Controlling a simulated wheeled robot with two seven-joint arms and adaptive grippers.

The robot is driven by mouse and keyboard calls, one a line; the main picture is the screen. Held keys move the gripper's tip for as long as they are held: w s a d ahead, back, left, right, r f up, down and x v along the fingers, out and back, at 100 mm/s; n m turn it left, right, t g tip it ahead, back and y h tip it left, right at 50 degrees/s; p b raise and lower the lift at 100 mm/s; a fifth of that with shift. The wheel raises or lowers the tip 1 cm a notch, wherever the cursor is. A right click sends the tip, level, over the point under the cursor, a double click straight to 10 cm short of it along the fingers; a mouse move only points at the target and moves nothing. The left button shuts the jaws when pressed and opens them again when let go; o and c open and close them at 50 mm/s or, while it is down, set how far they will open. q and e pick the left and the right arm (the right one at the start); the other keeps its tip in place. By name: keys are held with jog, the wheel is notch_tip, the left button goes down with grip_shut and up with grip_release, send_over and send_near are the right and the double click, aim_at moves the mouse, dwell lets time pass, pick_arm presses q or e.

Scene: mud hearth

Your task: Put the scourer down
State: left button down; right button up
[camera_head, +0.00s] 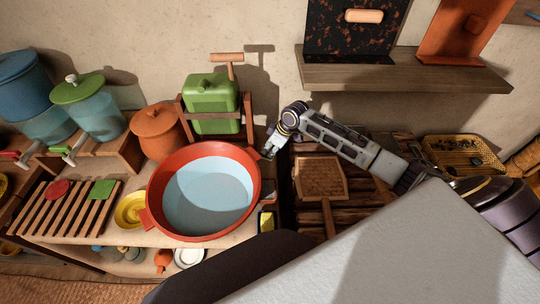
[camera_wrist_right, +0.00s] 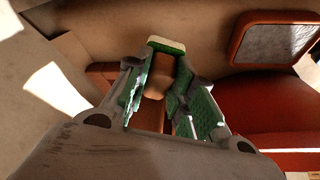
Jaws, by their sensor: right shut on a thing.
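My right gripper (camera_head: 269,151) reaches in from the right, beside the right rim of the red basin (camera_head: 151,213). In the right wrist view its fingers (camera_wrist_right: 164,97) are shut around a brown, rounded handle-like piece. A green and cream block (camera_wrist_right: 166,45) shows at the far end of that piece; together they appear to be the scourer, and how they join is partly hidden. In the head view the held scourer is too small to make out. My left gripper is not in view.
A yellow and dark block (camera_head: 266,221) stands right of the basin. A slatted rack (camera_head: 66,216) with a red round piece and a green square piece lies left. A yellow bowl (camera_head: 130,210) sits between. A green canister (camera_head: 212,104) stands behind. A shelf (camera_head: 400,76) hangs above my arm.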

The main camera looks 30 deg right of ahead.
jog(key=shift+f, duration=0.3)
jog(key=shift+f, duration=1.4)
jog(key=shift+w+f, duration=0.15)
jog(key=shift+f, duration=0.4)
jog(key=shift+f, duration=0.1)
jog(key=o, duration=0.9)
jog(key=shift+v, duration=3.9)
